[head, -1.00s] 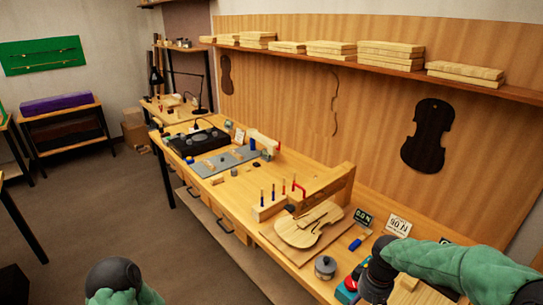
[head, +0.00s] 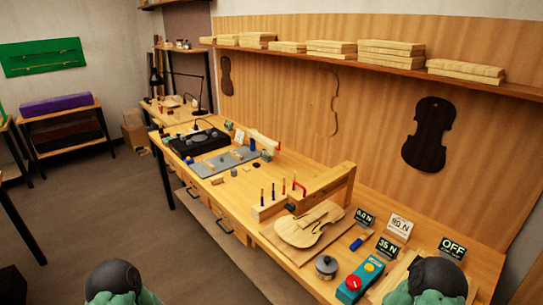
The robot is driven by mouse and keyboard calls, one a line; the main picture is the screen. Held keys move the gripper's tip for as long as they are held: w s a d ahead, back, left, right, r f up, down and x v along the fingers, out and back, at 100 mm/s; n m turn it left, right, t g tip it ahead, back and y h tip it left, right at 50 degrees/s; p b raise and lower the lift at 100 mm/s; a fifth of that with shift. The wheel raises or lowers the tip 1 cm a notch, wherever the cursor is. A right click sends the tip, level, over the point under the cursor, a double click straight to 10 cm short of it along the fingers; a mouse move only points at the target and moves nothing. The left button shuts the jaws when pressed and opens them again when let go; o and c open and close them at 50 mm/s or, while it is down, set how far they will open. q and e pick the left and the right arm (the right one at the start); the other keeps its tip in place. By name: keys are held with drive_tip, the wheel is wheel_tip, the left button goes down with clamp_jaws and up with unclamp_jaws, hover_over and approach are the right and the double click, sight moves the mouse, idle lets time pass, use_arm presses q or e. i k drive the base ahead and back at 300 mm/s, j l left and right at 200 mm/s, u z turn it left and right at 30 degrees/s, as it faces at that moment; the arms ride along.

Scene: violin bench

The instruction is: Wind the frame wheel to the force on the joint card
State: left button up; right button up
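A pale violin body (head: 300,230) lies on a board on the bench, beside a wooden frame (head: 335,192) with a red handle-like part (head: 299,187). I cannot make out for certain which part is the frame wheel. A white card (head: 400,226) behind the violin seems to read 90 N. A small dark display (head: 365,217) to its left reads 0.0 N. Another display (head: 387,247) reads 35 N, and a third (head: 453,247) reads OFF. Only upper parts of my arms show at the bottom edge; neither gripper is in view.
A blue control box (head: 360,280) with a red button stands at the front, next to a grey round pot (head: 326,266). A blue-handled item (head: 361,240) lies nearby. A tool block (head: 270,208) stands left of the violin. A grey mat (head: 225,163) lies farther left.

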sight(353, 283)
drive_tip(key=z, duration=1.05)
